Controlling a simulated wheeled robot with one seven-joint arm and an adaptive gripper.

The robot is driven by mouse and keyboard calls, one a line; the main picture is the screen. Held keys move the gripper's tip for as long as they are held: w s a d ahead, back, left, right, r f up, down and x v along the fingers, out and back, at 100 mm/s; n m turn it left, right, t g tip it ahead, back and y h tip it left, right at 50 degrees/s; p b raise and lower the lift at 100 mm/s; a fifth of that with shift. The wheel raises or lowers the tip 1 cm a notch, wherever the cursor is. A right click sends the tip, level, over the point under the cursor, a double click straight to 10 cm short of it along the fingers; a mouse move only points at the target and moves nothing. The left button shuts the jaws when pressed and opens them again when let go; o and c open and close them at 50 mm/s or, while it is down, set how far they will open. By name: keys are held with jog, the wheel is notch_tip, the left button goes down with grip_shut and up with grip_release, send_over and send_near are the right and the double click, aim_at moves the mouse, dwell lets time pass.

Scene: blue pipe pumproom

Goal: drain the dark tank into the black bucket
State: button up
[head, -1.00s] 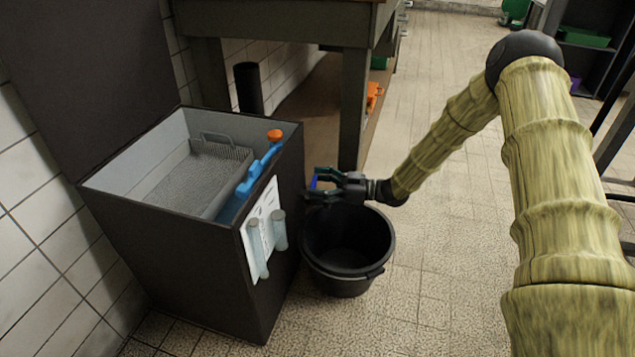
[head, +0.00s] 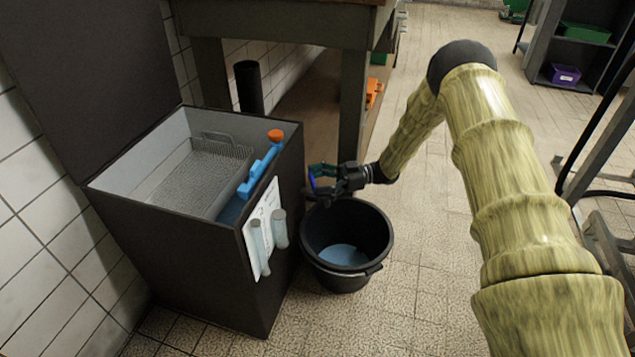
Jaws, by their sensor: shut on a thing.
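The dark tank (head: 185,252) stands at left with its lid up. Inside it are a grey mesh basket (head: 200,178) and a blue fitting with an orange knob (head: 274,136). The black bucket (head: 346,217) stands on the floor against the tank's right side, with a pool of light blue liquid (head: 342,254) in its bottom. My gripper (head: 318,184) is at the tank's right side, above the bucket's back rim. It is shut on a small blue handle (head: 312,182), mostly hidden by the fingers. The outlet and any stream are not visible.
A grey table (head: 352,105) stands behind the tank, with a dark upright pipe (head: 249,88) beside its leg. A shelf (head: 580,62) with a green bin and a purple bin (head: 564,75) is at back right. Tiled floor right of the bucket is clear.

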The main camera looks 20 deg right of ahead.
jog(key=o, duration=1)
jog(key=shift+r, duration=5)
